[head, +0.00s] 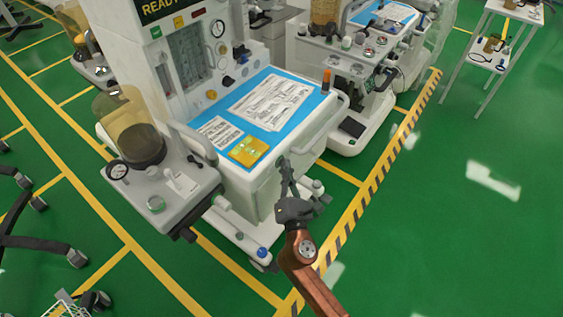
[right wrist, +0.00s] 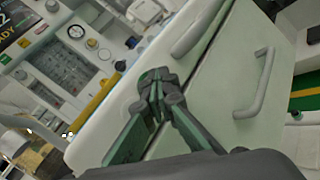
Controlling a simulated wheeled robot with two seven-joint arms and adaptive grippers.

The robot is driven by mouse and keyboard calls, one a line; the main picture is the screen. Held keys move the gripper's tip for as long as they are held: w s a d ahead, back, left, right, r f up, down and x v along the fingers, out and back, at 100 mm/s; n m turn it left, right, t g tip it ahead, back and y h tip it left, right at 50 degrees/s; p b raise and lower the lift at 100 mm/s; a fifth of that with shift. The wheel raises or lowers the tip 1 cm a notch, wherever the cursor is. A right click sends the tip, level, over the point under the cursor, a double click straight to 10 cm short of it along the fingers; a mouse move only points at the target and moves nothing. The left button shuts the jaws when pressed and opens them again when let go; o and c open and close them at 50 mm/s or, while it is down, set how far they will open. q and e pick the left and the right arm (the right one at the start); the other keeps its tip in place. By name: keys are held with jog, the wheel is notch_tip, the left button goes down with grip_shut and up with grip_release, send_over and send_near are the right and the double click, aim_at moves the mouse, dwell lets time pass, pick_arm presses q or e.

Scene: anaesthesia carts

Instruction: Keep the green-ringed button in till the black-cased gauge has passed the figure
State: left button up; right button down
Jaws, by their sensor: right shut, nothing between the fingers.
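A black-cased gauge (head: 118,170) with a white face sits on the left side shelf of the front anaesthesia cart, in the head view; its reading is too small to tell. A round button (head: 155,204) with a greenish ring is on the same shelf, to the right of and below the gauge, with nothing touching it. My right gripper (head: 284,163) is shut and empty, at the cart's right front corner, well to the right of the button. In the right wrist view its shut fingers (right wrist: 156,78) show before the white drawer fronts. My left gripper is out of view.
An amber canister (head: 130,125) stands behind the button. The cart's blue worktop (head: 273,117) holds papers and a yellow packet (head: 248,151). Another dial (head: 217,28) is on the upright panel. A second cart stands behind right.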

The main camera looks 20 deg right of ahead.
jog(key=shift+s, duration=0.1)
jog(key=shift+s+d+p, duration=0.4)
jog(key=shift+s+d, duration=0.15)
jog(key=shift+s, duration=0.05)
jog(key=s+d, duration=0.1)
jog(key=s, duration=0.1)
jog(key=s+d+p, duration=0.1)
jog(key=s+d, duration=0.1)
dwell(0.6)
jog(key=shift+f, duration=0.1)
dwell(0.4)
